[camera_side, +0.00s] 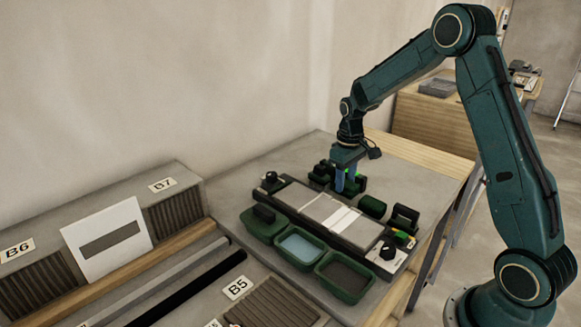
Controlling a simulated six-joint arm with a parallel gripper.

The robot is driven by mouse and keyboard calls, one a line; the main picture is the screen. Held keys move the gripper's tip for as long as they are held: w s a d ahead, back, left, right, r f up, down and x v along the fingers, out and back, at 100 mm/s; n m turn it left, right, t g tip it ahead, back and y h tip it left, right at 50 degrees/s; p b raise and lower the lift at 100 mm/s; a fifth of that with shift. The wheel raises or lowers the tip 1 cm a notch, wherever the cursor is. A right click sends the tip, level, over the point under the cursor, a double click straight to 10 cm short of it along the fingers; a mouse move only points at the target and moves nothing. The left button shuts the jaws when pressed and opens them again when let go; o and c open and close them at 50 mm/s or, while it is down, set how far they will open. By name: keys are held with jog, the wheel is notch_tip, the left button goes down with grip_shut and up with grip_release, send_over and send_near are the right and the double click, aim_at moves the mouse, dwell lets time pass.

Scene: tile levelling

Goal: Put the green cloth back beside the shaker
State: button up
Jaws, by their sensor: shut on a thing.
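My gripper (346,190) is at the back of the work area, pointing down behind the grey tile strip, with its blue fingers low over the bench. It is shut on a small bright green thing, which I take for the green cloth (360,183); only a bit of it shows beside the fingers. Dark green items stand close to the left of the fingers. A dark green rounded item (372,206) lies to the right of the gripper. I cannot tell which item is the shaker at this size.
The grey tile strip (316,208) lies in a dark frame with black knobs at both ends. A dark green handled item (404,218) stands at right. The bench's back right is clear.

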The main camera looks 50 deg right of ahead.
jog(key=shift+f, duration=1.35)
dwell(0.6)
jog(key=o, duration=1.3)
jog(key=shift+a, duration=0.1)
jog(key=shift+c, duration=0.3)
jog(key=shift+r, duration=0.1)
jog(key=shift+r, duration=0.75)
jog(key=shift+o, duration=0.5)
jog(key=shift+r, duration=3.2)
